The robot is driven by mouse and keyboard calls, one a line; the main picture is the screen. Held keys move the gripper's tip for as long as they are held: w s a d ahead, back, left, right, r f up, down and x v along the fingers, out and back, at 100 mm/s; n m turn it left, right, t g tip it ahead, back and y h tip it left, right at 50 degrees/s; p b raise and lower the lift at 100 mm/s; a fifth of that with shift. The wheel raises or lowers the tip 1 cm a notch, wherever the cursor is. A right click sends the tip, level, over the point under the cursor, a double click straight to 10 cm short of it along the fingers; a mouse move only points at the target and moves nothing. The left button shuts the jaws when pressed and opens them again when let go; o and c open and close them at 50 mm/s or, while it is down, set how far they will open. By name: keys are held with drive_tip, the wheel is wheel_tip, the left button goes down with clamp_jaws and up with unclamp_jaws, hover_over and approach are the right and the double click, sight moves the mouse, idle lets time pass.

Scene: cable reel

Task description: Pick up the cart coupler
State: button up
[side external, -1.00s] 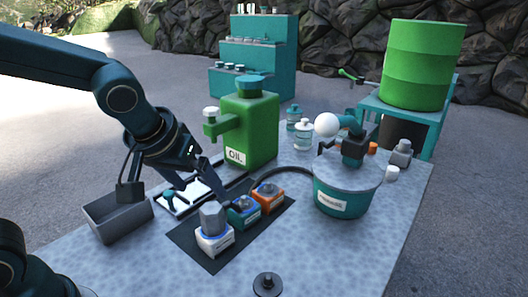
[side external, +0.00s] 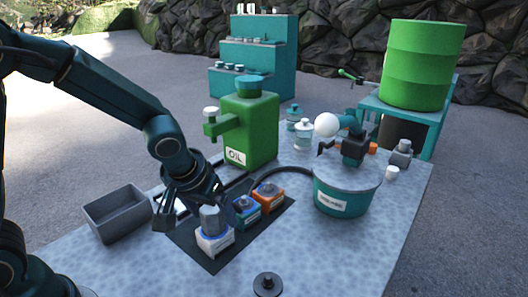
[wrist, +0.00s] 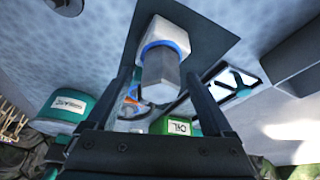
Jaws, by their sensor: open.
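No label marks the cart coupler. A grey hexagonal piece (side external: 210,219) stands upright on a white block with a blue ring (side external: 214,241), at the near end of a black mat (side external: 188,238). My gripper (side external: 196,204) is open at this piece. In the wrist view the grey piece (wrist: 160,76) shows between and beyond the two spread fingers of my gripper (wrist: 157,85); I cannot tell whether either finger touches it. A teal block (side external: 243,212) and an orange block (side external: 268,197) stand behind the white block on the mat.
A grey open bin (side external: 118,228) stands left of the mat. A green oil can (side external: 250,130) is behind. A teal pot (side external: 345,202) stands right, joined by a black hose. A dark round knob (side external: 267,284) lies at the front. The table front right is clear.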

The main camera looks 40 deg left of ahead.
clamp_jaws()
drive_tip(key=shift+r, duration=0.1)
drive_tip(key=shift+r, duration=0.55)
drive_tip(key=r, duration=0.1)
drive_tip(key=a+r, duration=0.1)
drive_tip(key=r, duration=0.1)
drive_tip(key=shift+s+r, duration=0.1)
drive_tip(key=shift+r, duration=0.1)
drive_tip(key=s+a+r, duration=0.4)
drive_tip(key=a+r, duration=0.5)
drive_tip(key=r, duration=0.2)
drive_tip(key=shift+s+a+r, duration=0.2)
drive_tip(key=shift+s+a, duration=0.1)
drive_tip(key=shift+a, duration=0.05)
